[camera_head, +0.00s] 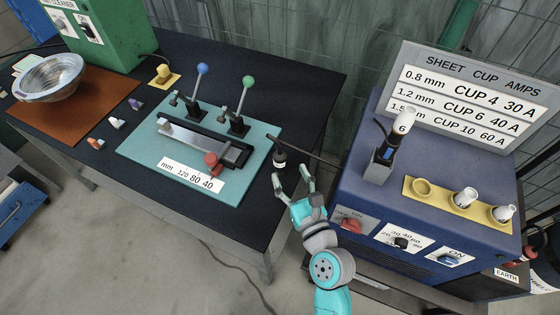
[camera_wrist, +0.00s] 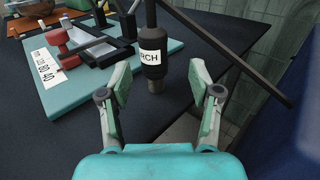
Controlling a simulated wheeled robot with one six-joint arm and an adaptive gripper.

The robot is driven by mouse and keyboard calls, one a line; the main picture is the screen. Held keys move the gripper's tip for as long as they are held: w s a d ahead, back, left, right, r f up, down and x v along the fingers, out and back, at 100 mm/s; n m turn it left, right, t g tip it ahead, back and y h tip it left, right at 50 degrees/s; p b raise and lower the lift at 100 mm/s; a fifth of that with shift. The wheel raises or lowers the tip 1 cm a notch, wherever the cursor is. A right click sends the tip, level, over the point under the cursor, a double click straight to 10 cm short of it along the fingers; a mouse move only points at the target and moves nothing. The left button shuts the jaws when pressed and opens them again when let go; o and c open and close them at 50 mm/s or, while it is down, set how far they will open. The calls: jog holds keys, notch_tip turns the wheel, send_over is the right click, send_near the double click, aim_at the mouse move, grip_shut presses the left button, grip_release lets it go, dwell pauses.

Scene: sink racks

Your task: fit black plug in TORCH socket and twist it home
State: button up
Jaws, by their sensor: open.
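The black plug (camera_wrist: 154,72) has a white label reading "RCH", its start cut off by the curve, and a narrow lower tip. It is roughly upright at the right edge of the dark bench, and shows small in the head view (camera_head: 279,160). I cannot tell whether its tip rests on the bench. A dark cable or rod runs from near its top toward the blue machine. My gripper (camera_head: 307,181) is open, its two fingers on either side of the plug's line, with the plug at or just beyond the tips in the wrist view (camera_wrist: 160,77). I cannot make out a TORCH socket.
The blue machine (camera_head: 350,185) stands to the right, with a yellow cup rack (camera_head: 442,199) and a "SHEET CUP AMPS" sign (camera_head: 480,62). On the dark bench (camera_head: 290,75), a teal plate (camera_head: 140,150) carries a clamp with levers. A gap separates bench and machine.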

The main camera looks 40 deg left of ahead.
aim_at(282, 167)
jog(key=shift+s+x, duration=0.15)
jog(key=shift+x, duration=1.25)
jog(key=shift+s+x, duration=0.1)
jog(key=shift+x, duration=1.35)
jog(key=shift+a+f, duration=0.15)
jog(key=shift+f, duration=0.05)
grip_shut()
